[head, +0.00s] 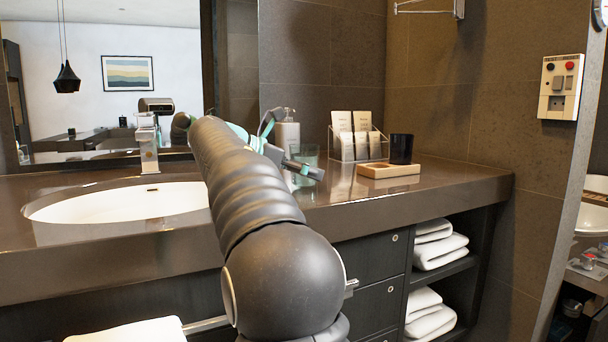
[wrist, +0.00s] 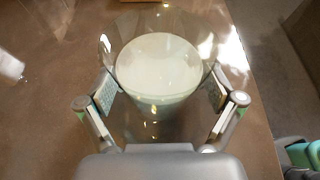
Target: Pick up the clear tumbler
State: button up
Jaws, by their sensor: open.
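The clear tumbler (wrist: 158,105) stands on the brown counter and fills the middle of the wrist view. In the head view the tumbler (head: 306,158) shows only partly, behind my gripper (head: 292,165). In the wrist view my gripper (wrist: 160,95) is open, with one finger on the left and one on the right of the tumbler. The fingers look close to the glass; I cannot tell whether they touch it. My arm hides part of the counter in the head view.
A soap dispenser (head: 287,132) stands behind my gripper. To the right are a card holder (head: 361,146), a black cup (head: 401,149) and a wooden tray (head: 376,171). The sink (head: 115,204) and faucet (head: 148,150) are left. The counter's front edge (head: 420,192) is near.

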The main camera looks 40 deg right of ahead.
aim_at(308, 150)
jog(key=c, duration=1.7)
jog(key=shift+r, duration=0.15)
jog(key=shift+r+p, duration=0.4)
jog(key=shift+r, duration=0.2)
jog(key=r+p, duration=0.1)
jog(key=r, duration=0.2)
jog(key=shift+s+r, duration=0.15)
jog(key=shift+s, duration=0.05)
jog(key=s+r, duration=0.2)
jog(key=s, duration=0.1)
jog(key=s+r+p, duration=0.1)
jog(key=s+r, duration=0.1)
jog(key=s, duration=0.2)
jog(key=s+r, duration=0.2)
jog(key=s, duration=0.2)
jog(key=shift+s+d+r, duration=0.1)
jog(key=shift+d+r, duration=0.05)
jog(key=shift+d, duration=0.15)
jog(key=shift+a, duration=0.1)
